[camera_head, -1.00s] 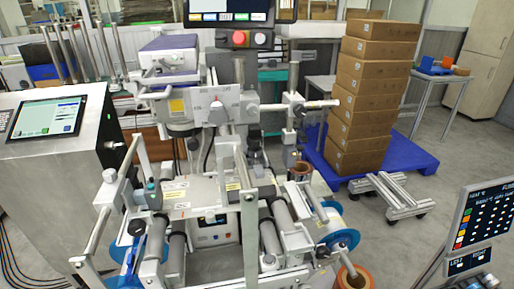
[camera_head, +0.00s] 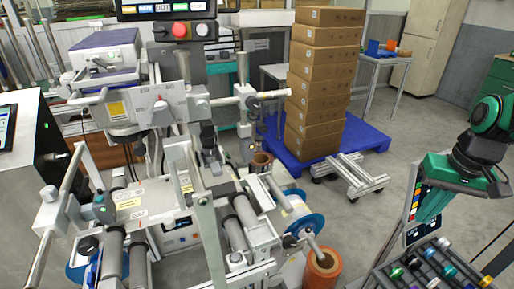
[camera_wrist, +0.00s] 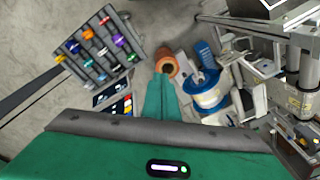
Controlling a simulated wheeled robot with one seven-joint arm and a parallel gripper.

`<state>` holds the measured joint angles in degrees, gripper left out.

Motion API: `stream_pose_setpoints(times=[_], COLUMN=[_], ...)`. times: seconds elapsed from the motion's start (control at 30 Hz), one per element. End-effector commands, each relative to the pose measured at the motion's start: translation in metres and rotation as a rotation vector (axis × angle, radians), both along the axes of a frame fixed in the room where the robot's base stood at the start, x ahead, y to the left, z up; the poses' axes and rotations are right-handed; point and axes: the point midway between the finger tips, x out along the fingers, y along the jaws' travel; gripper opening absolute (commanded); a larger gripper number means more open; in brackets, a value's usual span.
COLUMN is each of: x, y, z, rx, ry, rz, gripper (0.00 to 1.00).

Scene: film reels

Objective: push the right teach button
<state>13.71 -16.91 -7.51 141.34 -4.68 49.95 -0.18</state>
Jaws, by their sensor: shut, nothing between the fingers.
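In the wrist view the panel (camera_wrist: 113,97) lies left of my gripper (camera_wrist: 162,76), with coloured and pale buttons and a dark labelled strip. My teal fingers are together and empty, pointing down, beside the panel in that view; I cannot tell whether they touch it. The lettering is too small to read now, so I cannot make out which button is the right teach button.
A rack of coloured spools (camera_head: 432,268) adjoins the panel. The grey machine with rollers (camera_head: 215,200) fills the left and middle, with a blue-flanged reel (camera_head: 303,226) and an orange-brown roll (camera_head: 322,268) near the panel. Stacked boxes (camera_head: 322,85) stand behind. Floor is free at the right.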

Motion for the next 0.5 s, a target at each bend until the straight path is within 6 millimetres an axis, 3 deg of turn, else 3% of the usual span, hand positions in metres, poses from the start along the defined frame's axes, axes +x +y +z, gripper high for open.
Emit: stream_pose_setpoints(times=[0.2, 0.5], x=[0.081, 0.176], y=[0.035, 0.102], z=[-0.016, -0.037], rx=[0.081, 0.266], ry=[-0.09, -0.235], rz=[0.166, 0.352], gripper=[0.0, 0.0])
